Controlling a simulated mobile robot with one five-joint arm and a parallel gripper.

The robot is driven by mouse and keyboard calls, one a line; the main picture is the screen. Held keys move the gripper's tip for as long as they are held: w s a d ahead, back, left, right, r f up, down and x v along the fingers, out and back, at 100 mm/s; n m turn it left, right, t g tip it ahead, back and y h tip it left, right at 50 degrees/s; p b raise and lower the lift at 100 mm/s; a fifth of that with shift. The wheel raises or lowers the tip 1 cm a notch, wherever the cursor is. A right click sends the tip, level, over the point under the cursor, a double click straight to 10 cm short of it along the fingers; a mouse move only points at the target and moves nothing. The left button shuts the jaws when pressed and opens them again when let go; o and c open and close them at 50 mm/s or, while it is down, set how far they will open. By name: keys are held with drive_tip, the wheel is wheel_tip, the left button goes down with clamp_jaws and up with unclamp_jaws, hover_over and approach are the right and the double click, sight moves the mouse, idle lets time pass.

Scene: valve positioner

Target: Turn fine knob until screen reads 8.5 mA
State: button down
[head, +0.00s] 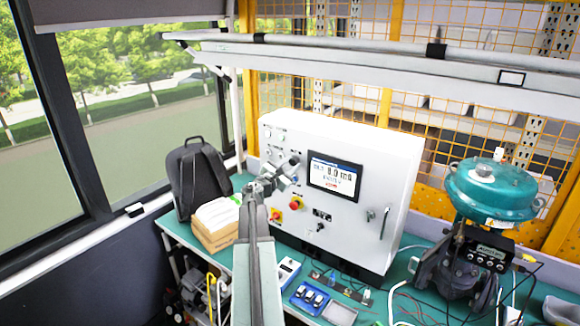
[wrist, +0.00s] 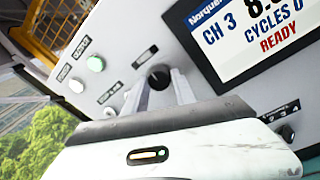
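The screen (head: 333,177) is on the front of the white cabinet. In the head view its large line appears to read about 8.0 mA, with small, blurred digits. In the wrist view the cropped screen (wrist: 257,38) shows CH 3, a number beginning with 8, CYCLES 0 and READY in red. A round black knob (wrist: 159,75) is on the panel left of the screen. My gripper (wrist: 160,86) is at this knob, one finger on each side. I cannot tell whether the fingers touch it. In the head view my gripper (head: 277,179) hides that part of the panel.
Two pale round buttons (wrist: 96,63) are left of the knob. A teal valve actuator (head: 491,190) stands right; blue boxes (head: 310,298) lie in front.

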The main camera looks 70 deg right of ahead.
drive_tip(key=m, duration=0.4)
drive_tip(key=shift+w+b, duration=0.1)
drive_tip(key=shift+b, duration=0.3)
drive_tip(key=c, duration=1)
unclamp_jaws()
drive_tip(key=shift+c, duration=0.2)
drive_tip(key=w+a, duration=0.1)
drive_tip(key=a, duration=0.6)
drive_tip(key=shift+w+a, duration=0.15)
drive_tip(key=shift+a, duration=0.15)
drive_tip(key=shift+f, duration=0.1)
